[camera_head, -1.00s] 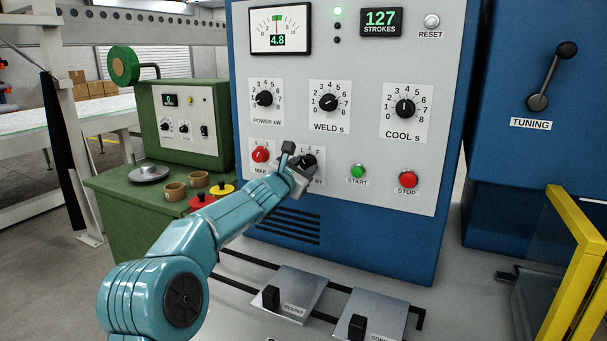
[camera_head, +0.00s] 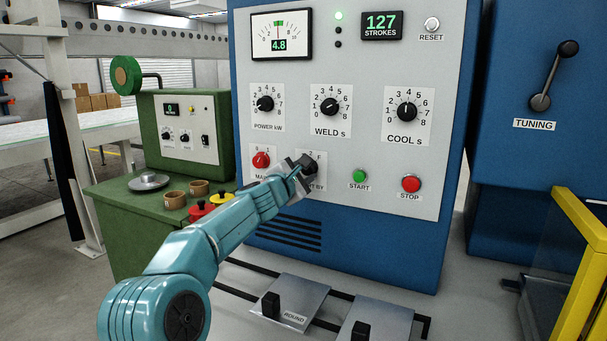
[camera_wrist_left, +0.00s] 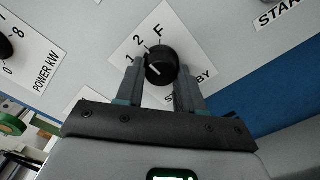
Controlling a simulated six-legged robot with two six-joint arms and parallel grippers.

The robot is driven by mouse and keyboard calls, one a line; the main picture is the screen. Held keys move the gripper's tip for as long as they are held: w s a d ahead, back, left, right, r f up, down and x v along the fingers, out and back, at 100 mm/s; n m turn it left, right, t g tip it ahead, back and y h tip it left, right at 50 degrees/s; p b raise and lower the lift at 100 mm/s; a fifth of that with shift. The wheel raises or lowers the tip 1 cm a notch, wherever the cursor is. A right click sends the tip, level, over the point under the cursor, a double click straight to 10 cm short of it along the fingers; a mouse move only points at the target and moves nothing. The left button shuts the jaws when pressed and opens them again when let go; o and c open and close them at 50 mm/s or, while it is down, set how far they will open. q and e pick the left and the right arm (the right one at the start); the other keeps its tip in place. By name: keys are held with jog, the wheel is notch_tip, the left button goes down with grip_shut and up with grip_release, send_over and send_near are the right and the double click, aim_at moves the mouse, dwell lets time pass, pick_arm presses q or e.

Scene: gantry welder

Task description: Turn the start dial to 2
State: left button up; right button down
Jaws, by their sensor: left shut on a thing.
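The start dial (camera_head: 312,166) is a black round knob on a white label at the lower part of the grey panel. In the left wrist view the dial (camera_wrist_left: 163,62) has 1, 2 and F printed around it. A pale mark on the knob points to the lower left, below the 1. My left gripper (camera_head: 301,167) reaches the dial from the left. In the left wrist view the fingers of my left gripper (camera_wrist_left: 161,78) stand on either side of the knob and are shut on it. They hide part of the lower label. My right gripper is not in view.
A red knob (camera_head: 261,160) sits just left of the dial. The green start button (camera_head: 359,176) and red stop button (camera_head: 411,184) are to its right. A green bench (camera_head: 135,205) with small pots stands at left. A yellow frame (camera_head: 577,240) is at right.

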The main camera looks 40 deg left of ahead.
pick_arm(q)
jog(key=shift+d, duration=0.1)
jog(key=o, duration=1)
jog(key=shift+s+d, duration=0.1)
jog(key=shift+o, duration=0.2)
jog(key=b+v, duration=0.6)
jog(key=v, duration=1)
jog(key=shift+s, duration=0.15)
